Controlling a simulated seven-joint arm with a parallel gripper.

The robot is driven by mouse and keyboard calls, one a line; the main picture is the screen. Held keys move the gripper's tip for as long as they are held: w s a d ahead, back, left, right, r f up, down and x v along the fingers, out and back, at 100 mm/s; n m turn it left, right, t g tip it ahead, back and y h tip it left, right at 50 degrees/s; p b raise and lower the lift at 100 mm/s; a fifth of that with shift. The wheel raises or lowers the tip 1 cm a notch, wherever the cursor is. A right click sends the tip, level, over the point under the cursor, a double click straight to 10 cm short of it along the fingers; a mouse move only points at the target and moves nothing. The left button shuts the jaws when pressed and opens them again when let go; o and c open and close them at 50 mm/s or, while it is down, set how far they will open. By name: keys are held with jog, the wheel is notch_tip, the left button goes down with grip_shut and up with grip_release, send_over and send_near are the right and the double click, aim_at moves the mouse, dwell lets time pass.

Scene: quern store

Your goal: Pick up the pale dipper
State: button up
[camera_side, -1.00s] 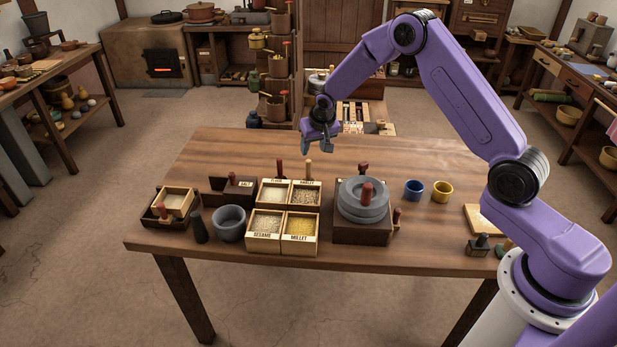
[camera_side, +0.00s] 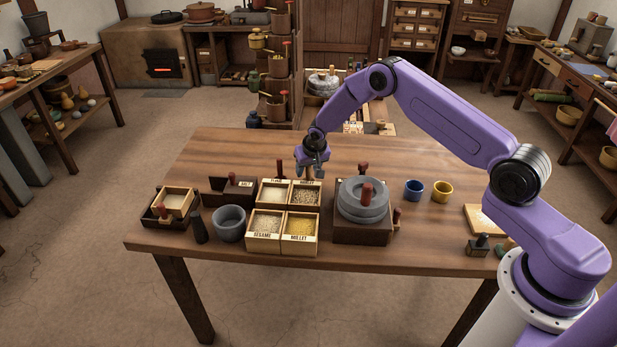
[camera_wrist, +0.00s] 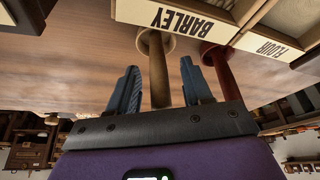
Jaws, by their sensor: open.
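The pale dipper (camera_wrist: 157,68) has a straight wooden handle with a round flange, close by the box labelled BARLEY (camera_wrist: 185,18). In the wrist view its handle lies between the two fingers of my gripper (camera_wrist: 162,90), and its near end meets the palm's edge. A red dipper (camera_wrist: 224,72) stands beside the pale one, just outside one finger, by the FLOUR box (camera_wrist: 268,46).
Boxes marked SESAME (camera_side: 264,235) and MILLET (camera_side: 299,236) stand in front. A stone quern (camera_side: 362,208) is close on the right. The table's back is clear.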

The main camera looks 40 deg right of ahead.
jog(key=shift+w+d+f, duration=0.1)
jog(key=shift+w+f, duration=0.15)
jog(key=shift+f, duration=0.45)
grip_shut()
jog(key=shift+r, duration=0.1)
